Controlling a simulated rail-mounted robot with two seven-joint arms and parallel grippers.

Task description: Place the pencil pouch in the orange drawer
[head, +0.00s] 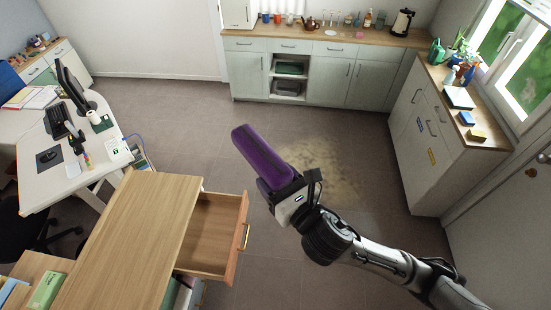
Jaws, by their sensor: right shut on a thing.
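A purple pencil pouch (262,158) is held up over the floor in the middle of the head view. My right gripper (279,187) is shut on its lower end, and the pouch sticks out to the upper left, tilted. The orange drawer (236,262) stands open below and to the left of the pouch, under a wooden top. Its visible inside (211,229) looks empty, but its left part is hidden under the top. The pouch and gripper are apart from the drawer. My left gripper does not show.
The wooden cabinet top (139,225) lies left of the drawer, with a green box (47,290) at lower left. A white desk (60,150) with a monitor stands farther left. Counters line the back and right.

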